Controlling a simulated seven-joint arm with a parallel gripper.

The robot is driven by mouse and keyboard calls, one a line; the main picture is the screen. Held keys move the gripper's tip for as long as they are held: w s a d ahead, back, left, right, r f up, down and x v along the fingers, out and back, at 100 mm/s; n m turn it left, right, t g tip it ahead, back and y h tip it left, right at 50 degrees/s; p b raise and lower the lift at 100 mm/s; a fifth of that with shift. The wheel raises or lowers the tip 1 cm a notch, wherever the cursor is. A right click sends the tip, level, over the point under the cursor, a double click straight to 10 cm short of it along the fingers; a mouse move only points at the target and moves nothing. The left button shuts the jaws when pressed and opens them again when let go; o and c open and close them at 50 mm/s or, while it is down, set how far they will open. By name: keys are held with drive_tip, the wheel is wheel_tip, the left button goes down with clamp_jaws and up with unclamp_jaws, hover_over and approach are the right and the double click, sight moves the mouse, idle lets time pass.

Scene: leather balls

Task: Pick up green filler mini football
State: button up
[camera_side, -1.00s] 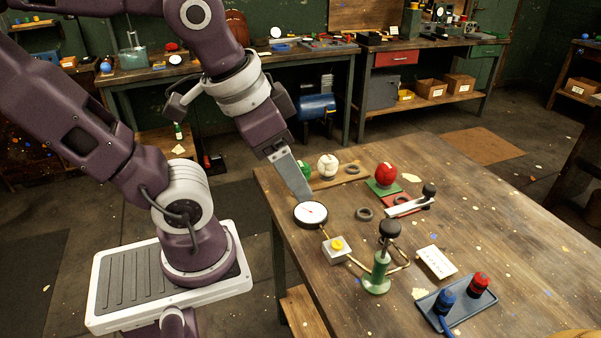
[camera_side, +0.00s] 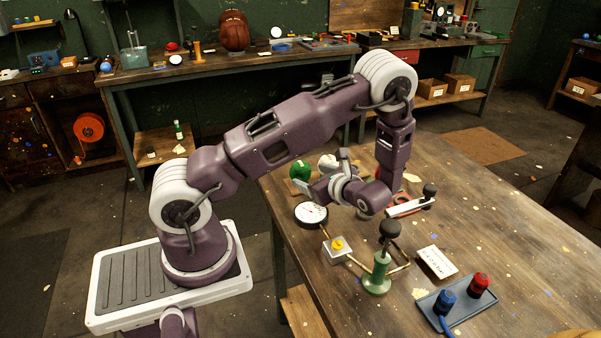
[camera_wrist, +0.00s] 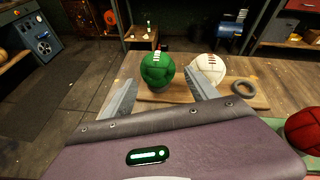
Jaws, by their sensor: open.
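The green mini football (camera_wrist: 158,70) has white laces and sits on a ring on a wooden board (camera_wrist: 262,103) in the wrist view. In the side view the green ball (camera_side: 299,170) shows at the table's far left edge. My gripper (camera_wrist: 161,88) is open, its two fingers spread on either side of the green ball's lower part as seen from the wrist. No grip on the ball shows. In the side view my gripper (camera_side: 312,185) is low beside the green ball, partly hidden by my wrist.
A white ball (camera_wrist: 208,67) stands right of the green one, near the right finger. A red ball (camera_wrist: 304,130) is at the right. A round gauge (camera_side: 311,214) and a green hand pump (camera_side: 379,268) stand nearer the side camera.

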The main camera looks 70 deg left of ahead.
sight(305, 172)
drive_tip(key=x, duration=0.4)
drive_tip(key=shift+s+a+r, duration=0.15)
drive_tip(key=shift+s+a, duration=0.15)
drive_tip(key=c, duration=1.2)
drive_tip(key=shift+r, duration=0.15)
